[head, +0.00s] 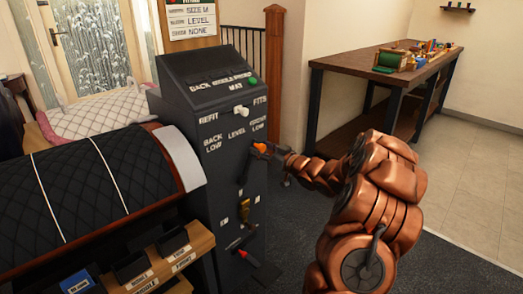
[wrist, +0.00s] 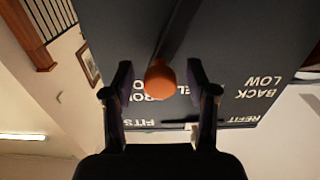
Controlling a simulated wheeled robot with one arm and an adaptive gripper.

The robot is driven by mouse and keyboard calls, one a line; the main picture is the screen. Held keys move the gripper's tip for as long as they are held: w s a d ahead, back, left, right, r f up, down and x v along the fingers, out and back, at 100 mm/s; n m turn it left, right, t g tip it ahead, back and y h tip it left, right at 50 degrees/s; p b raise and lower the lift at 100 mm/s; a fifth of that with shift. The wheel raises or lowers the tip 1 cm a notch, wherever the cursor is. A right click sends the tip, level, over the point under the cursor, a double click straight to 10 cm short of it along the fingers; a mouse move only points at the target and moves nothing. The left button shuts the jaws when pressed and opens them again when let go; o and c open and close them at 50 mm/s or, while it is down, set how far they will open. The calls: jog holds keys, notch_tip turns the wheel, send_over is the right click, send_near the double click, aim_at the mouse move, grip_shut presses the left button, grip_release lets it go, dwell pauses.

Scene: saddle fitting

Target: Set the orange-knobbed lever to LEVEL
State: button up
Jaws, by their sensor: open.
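The orange knob (head: 259,147) of the lever shows on the right of the dark control cabinet (head: 185,95), just below the label at the right of the word LEVEL, which seems to read FRONT LOW. In the wrist view the orange knob (wrist: 160,78) sits between the two fingers of my gripper (wrist: 160,88), with the dark lever arm running up from it. My gripper (head: 272,152) is open, one finger on each side of the knob, with gaps visible. The fingers partly hide the knob in the head view. The BACK LOW label (head: 212,143) is at the left.
A white knob (head: 240,111) stands above, between REFIT and FITS. Other handles, including a red-tipped one (head: 249,258), are lower on the cabinet. A quilted saddle form (head: 80,195) is at left. A wall sign (head: 192,20) reads SIZE M, LEVEL, NONE. A workbench (head: 360,62) stands behind.

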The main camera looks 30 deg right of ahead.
jog(key=shift+w, duration=0.1)
jog(key=shift+c, duration=0.3)
grip_shut()
dwell(0.4)
